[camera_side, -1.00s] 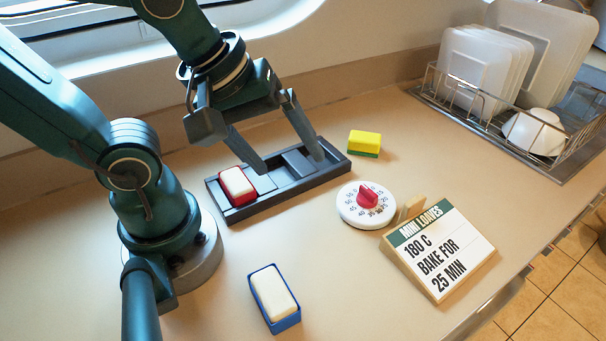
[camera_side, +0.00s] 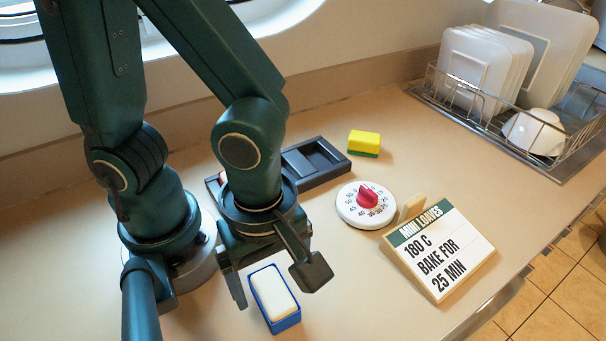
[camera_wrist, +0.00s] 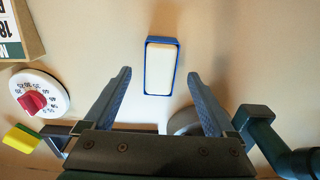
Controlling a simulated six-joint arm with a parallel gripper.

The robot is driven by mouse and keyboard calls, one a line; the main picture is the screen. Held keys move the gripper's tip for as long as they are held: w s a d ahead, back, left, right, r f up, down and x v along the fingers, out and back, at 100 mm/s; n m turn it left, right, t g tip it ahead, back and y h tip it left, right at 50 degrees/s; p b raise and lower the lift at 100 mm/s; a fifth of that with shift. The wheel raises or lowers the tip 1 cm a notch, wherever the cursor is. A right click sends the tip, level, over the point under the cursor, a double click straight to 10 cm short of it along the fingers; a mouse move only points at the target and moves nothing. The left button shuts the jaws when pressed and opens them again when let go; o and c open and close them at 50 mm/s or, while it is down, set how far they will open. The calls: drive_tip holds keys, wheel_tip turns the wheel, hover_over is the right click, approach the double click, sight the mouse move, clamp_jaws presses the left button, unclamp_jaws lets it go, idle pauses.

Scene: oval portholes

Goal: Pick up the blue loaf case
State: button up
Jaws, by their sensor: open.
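The blue loaf case (camera_side: 274,299) stands on the counter near the front, with a pale loaf filling it. In the wrist view the blue loaf case (camera_wrist: 147,68) lies ahead of the fingertips, between their lines, with its long side running away from me. In the wrist view my gripper (camera_wrist: 160,75) shows both fingers spread wide, apart from the case.
A dark tray (camera_side: 325,165) lies behind my arm, with a red case (camera_side: 222,178) mostly hidden. A white timer (camera_side: 350,208), a yellow-green sponge (camera_side: 364,143) and a recipe sign (camera_side: 440,250) stand to the right. A dish rack (camera_side: 480,115) is at the back right.

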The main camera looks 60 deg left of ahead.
sight(273, 290)
drive_tip(key=shift+f, duration=1.7)
clamp_jaws()
drive_tip(key=shift+r, duration=0.1)
